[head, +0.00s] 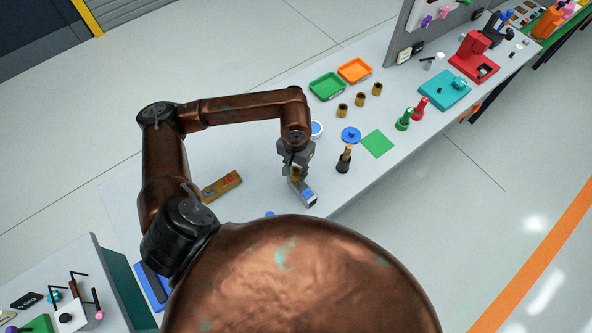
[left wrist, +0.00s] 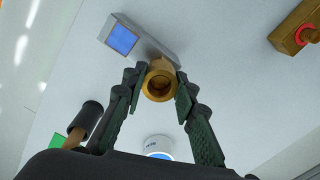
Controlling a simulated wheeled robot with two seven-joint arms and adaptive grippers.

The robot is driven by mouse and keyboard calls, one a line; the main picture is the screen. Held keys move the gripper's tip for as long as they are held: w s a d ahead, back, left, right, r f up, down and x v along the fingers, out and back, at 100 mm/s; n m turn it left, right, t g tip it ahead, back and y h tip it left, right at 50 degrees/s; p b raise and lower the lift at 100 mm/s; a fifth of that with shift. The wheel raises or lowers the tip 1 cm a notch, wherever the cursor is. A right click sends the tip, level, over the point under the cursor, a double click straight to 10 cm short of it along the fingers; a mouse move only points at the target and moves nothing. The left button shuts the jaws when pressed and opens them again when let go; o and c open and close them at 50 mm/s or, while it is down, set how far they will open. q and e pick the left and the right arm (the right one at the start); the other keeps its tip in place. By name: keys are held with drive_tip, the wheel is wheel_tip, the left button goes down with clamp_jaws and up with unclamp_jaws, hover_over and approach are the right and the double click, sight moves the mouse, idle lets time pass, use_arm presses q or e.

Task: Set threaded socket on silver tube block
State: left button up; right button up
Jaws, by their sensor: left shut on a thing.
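My left gripper (head: 297,178) points down over the near part of the table. In the left wrist view its fingers (left wrist: 159,88) are shut on a brass threaded socket (left wrist: 159,80), a short hollow cylinder seen into its open end. The silver tube block (head: 309,199) lies on the table right below the gripper, with a blue patch on one end. It also shows in the left wrist view (left wrist: 150,42), where the socket overlaps its end away from the blue patch. I cannot tell whether socket and block touch. My right gripper is not in view.
A brown block with coloured rings (head: 221,186) lies left. A black wooden-topped tool (head: 344,160) stands right, near a blue disc (head: 351,134) and green square (head: 378,144). Three brass sockets (head: 360,100) and green (head: 327,87) and orange (head: 354,70) trays are farther back.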

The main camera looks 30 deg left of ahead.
use_arm(q)
drive_tip(key=shift+f, duration=0.2)
drive_tip(key=o, duration=1.2)
drive_tip(key=shift+o, duration=0.2)
drive_tip(key=shift+r, duration=0.1)
wheel_tip(320, 180, up, 12)
